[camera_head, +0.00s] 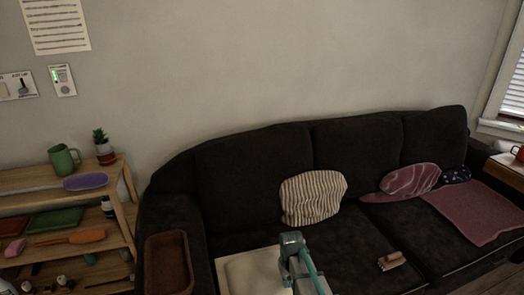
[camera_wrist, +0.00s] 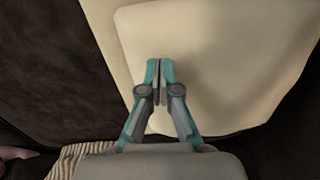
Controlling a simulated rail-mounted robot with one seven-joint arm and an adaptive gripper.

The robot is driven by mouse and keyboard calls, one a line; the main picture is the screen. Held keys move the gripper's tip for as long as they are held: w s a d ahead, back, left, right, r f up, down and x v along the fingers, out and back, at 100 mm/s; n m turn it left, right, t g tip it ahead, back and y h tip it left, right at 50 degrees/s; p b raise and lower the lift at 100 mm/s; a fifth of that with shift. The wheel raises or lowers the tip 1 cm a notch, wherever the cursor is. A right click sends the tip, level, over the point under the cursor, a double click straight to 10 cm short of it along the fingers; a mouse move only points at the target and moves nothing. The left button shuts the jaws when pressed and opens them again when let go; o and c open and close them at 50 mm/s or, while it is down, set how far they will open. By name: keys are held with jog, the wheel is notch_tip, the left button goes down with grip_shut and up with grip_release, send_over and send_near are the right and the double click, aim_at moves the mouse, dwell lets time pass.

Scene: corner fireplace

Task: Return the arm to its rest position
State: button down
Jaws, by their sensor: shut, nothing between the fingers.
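My gripper (camera_wrist: 158,64) is shut and empty in the wrist view, its teal fingertips together over a cream, flat-looking surface (camera_wrist: 215,40). The gap between the fingertips and that surface is hard to judge. In the head view my arm shows at the lower middle, in front of the sofa (camera_head: 255,170), beside a cream tray-like piece (camera_head: 238,270). My fingertips cannot be made out clearly there.
A striped cushion (camera_head: 313,197), a pink patterned cushion (camera_head: 410,182), a pink cloth (camera_head: 478,212) and a small brown-handled brush (camera_head: 391,261) lie on the dark sofa. A brown tray (camera_head: 168,262) rests on its left arm. A wooden shelf (camera_head: 125,195) with several items stands at left.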

jog(key=s+d+m, duration=0.2)
jog(key=s+d, duration=0.5)
jog(key=s, duration=0.5)
jog(key=s+f+g+p, duration=0.1)
jog(key=s+f, duration=0.3)
jog(key=s, duration=0.5)
jog(key=s+f+g+p, duration=0.2)
jog(key=s+f, duration=0.3)
jog(key=s, duration=0.5)
jog(key=s+f+g+p, duration=0.2)
jog(key=s+f, duration=0.3)
jog(key=s, duration=0.4)
jog(key=shift+s+d+g, duration=0.25)
jog(key=shift+s+g, duration=0.15)
jog(key=shift+g, duration=0.5)
